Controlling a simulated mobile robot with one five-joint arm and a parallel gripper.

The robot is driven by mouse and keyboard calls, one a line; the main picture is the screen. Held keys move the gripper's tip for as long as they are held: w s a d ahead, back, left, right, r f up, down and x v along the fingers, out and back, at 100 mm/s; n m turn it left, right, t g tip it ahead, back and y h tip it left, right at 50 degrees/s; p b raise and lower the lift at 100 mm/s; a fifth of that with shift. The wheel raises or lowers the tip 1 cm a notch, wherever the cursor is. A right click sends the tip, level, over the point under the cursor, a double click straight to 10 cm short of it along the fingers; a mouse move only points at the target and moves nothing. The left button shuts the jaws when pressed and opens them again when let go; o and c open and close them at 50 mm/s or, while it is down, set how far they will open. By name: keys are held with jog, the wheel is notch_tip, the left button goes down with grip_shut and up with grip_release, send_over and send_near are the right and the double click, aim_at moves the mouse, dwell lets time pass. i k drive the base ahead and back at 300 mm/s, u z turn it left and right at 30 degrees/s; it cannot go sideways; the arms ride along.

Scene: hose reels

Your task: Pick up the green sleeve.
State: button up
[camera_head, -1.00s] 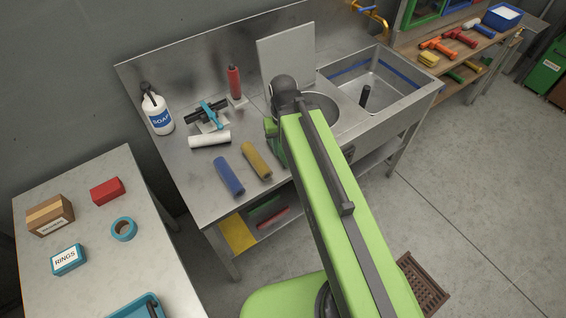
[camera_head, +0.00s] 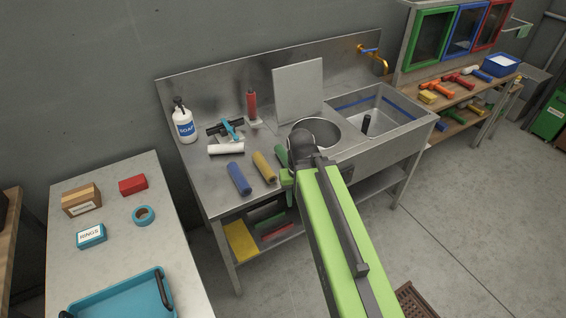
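A dark green sleeve (camera_head: 281,155) lies on the steel counter (camera_head: 205,185), just right of a yellow sleeve (camera_head: 264,167). Its right and lower parts are covered by my light green arm. A blue sleeve (camera_head: 239,178) lies left of the yellow one, and a white sleeve (camera_head: 226,149) lies behind them. My arm reaches from the bottom of the view to the counter's front edge beside the green sleeve. My gripper's fingers are hidden behind the arm, so no grip shows.
A round basin (camera_head: 324,128) and a square sink (camera_head: 385,112) are to the right. A soap bottle (camera_head: 184,124), a black and blue tool (camera_head: 228,128) and a red cylinder (camera_head: 251,104) stand at the back. A side table (camera_head: 115,240) is at the left.

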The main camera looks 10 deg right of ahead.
aim_at(279, 150)
jog(key=u, duration=0.6)
jog(key=k, duration=0.1)
jog(key=u, duration=3.1)
jog(key=k, duration=0.95)
jog(key=z, duration=1.9)
jog(key=i, duration=1.05)
jog(key=u, duration=0.05)
